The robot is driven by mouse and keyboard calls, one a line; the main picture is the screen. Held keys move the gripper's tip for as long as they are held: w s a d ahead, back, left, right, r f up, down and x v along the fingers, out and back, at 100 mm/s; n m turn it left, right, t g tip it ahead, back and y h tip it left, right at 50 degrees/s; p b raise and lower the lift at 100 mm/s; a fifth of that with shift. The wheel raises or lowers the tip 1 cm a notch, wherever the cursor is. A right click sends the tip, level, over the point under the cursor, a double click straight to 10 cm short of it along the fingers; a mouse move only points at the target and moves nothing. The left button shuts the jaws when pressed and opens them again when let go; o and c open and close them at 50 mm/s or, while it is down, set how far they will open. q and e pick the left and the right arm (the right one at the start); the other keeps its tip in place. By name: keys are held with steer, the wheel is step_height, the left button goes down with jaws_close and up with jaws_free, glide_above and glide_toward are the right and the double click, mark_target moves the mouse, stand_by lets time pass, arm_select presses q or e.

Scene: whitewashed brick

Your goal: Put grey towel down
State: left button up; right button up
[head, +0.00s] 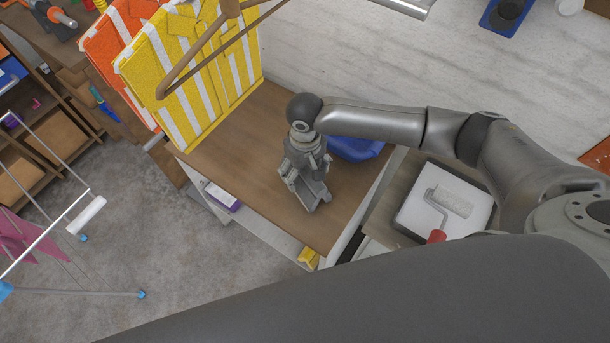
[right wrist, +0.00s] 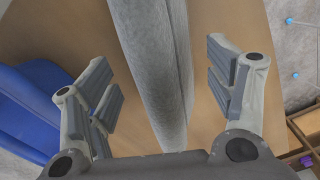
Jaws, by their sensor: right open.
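The grey towel (right wrist: 150,60) shows in the right wrist view as a long, folded grey shape running between my right gripper's fingers over the brown wooden top (right wrist: 215,20). My right gripper (right wrist: 162,85) is open, with a finger on each side of the towel and bare wood visible between the towel and each finger. In the head view my right gripper (head: 308,190) points down low over the wooden top (head: 240,130). There the towel is hard to tell from the grey fingers. My left gripper is out of view.
A blue bin or tray (head: 355,148) sits close behind the gripper. Striped yellow (head: 185,75) and orange (head: 105,50) clothing stands at the back left. A paint tray with a roller (head: 450,205) is to the right. A drying rack (head: 75,205) stands on the floor left.

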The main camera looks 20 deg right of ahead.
step_height(320, 180, up, 9)
steer(key=shift+f, duration=0.2)
stand_by(0.6)
